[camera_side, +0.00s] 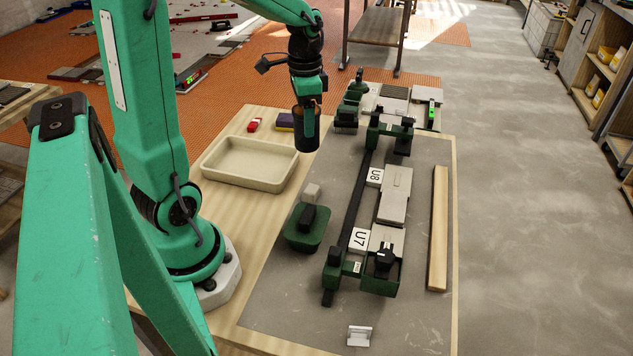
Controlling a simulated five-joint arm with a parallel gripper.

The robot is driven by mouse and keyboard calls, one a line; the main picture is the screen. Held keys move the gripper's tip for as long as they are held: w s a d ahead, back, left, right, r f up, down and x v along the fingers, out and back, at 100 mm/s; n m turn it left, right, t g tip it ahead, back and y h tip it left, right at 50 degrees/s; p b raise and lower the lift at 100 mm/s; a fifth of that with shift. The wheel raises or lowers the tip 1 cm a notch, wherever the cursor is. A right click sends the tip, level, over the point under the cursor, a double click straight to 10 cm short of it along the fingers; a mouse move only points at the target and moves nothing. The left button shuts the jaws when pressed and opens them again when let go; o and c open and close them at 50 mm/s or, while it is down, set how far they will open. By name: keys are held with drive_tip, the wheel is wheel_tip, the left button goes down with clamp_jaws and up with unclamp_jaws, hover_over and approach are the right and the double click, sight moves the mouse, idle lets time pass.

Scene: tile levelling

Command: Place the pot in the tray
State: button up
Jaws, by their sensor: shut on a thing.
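The dark pot (302,141), a cylinder with a brownish upper part, is upright in my gripper (309,122). My gripper is shut on the pot; a green finger shows on its near side, and the other finger is mostly hidden. The cream rectangular tray (243,182) lies on the wooden table to the left of the pot. Its visible inside looks empty. The pot is beyond the tray's right edge in the picture, and I cannot tell its exact height above the table.
A red block (254,125) and a dark sponge-like block (286,122) lie behind the tray. A green tub (306,228) sits in front and right of it. A green levelling frame (354,205) with tiles stands on the grey mat (283,310). A wooden strip (438,230) lies at right.

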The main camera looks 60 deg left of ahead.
drive_tip(key=s+a, duration=0.1)
drive_tip(key=s, duration=0.5)
drive_tip(key=shift+a, duration=0.3)
drive_tip(key=shift+s+f, duration=0.15)
drive_tip(key=s+a+f, duration=0.3)
drive_tip(key=a+f, duration=0.4)
drive_tip(key=a, duration=0.4)
drive_tip(key=shift+s, duration=0.35)
drive_tip(key=shift+f, duration=1.95)
drive_tip(key=shift+f, duration=0.1)
